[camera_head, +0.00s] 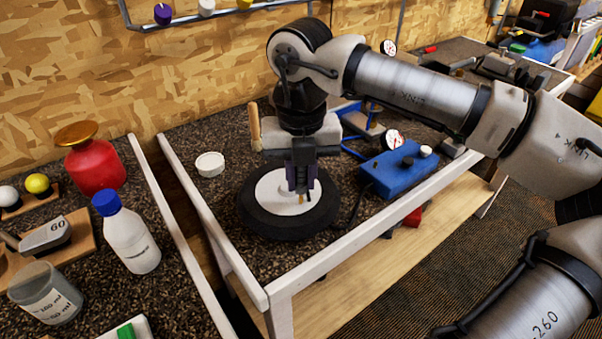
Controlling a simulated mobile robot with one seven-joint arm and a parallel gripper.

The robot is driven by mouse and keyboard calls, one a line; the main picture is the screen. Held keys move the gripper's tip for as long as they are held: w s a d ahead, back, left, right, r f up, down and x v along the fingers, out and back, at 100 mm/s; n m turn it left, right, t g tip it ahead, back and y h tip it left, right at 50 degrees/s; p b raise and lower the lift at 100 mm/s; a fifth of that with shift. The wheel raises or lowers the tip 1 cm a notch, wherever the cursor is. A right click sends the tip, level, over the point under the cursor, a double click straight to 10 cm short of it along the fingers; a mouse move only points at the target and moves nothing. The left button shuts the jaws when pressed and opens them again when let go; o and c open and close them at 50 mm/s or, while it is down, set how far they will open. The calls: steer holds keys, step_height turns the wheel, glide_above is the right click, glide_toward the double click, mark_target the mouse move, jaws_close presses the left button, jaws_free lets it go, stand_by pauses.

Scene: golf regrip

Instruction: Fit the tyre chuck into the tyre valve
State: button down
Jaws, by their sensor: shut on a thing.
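The tyre (262,228) is a black ring with a white hub (272,203), lying flat on the dark speckled bench top. My gripper (301,186) points down over the right part of the hub, with its dark fingers shut on the tyre chuck. The chuck is mostly hidden between the fingers. A small brass-coloured piece (301,198) shows just under the fingertips, close to the hub. I cannot tell whether it belongs to the chuck or to the tyre valve, or whether the two touch.
A blue unit (391,172) with a round gauge (393,139) stands right of the tyre, a dark hose (356,205) beside it. A white round lid (210,164) lies at the back left. The left bench holds a red bottle (95,170), a white bottle (130,240) and a beaker (46,294).

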steer(key=shift+f+b, duration=1.1)
steer(key=shift+f, duration=0.15)
steer(key=c, duration=1.2)
jaws_free()
steer(key=shift+c, duration=0.2)
steer(key=shift+r, duration=0.1)
step_height(320, 180, up, 14)
steer(key=shift+f+b, duration=0.1)
steer(key=shift+b, duration=0.2)
steer(key=shift+s+f, duration=0.1)
steer(key=shift+s, duration=0.05)
